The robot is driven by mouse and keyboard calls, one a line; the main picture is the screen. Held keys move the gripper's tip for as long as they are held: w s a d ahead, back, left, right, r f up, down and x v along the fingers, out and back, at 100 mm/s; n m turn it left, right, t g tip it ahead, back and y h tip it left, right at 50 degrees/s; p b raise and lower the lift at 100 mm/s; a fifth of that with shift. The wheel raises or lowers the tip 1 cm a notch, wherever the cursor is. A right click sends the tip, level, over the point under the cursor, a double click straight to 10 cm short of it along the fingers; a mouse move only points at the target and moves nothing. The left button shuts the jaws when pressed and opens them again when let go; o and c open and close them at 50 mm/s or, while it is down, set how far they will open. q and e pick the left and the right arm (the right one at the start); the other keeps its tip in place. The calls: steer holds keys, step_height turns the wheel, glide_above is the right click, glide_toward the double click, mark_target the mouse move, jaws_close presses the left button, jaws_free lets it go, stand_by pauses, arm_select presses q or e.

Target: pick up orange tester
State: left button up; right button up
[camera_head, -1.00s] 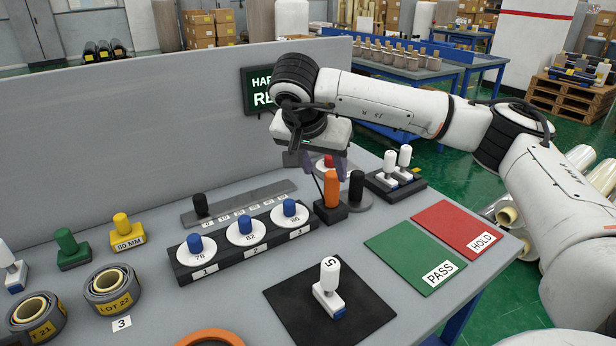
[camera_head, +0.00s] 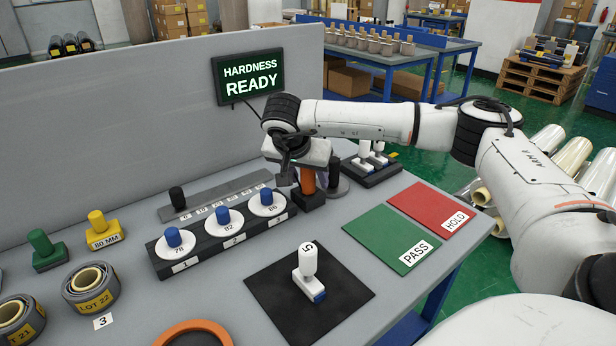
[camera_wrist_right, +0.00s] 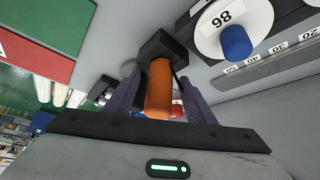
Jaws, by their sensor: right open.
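The orange tester (camera_head: 308,182) stands upright in a black base (camera_head: 309,199) on the grey table, right of the numbered block. My right gripper (camera_wrist_right: 160,92) is open, with a dark finger on each side of the orange handle in the right wrist view. In the head view the right gripper (camera_head: 307,172) is low over the tester and hides its top. I cannot tell whether the fingers touch the handle. My left gripper is not in view.
A black block with three white discs (camera_head: 223,218) stands close left of the tester. A dark round stand (camera_head: 338,183) and a black tray with white-handled tools (camera_head: 371,172) are close on the right. Green (camera_head: 393,240) and red (camera_head: 432,212) mats lie to the right.

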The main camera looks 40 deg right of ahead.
jaws_close()
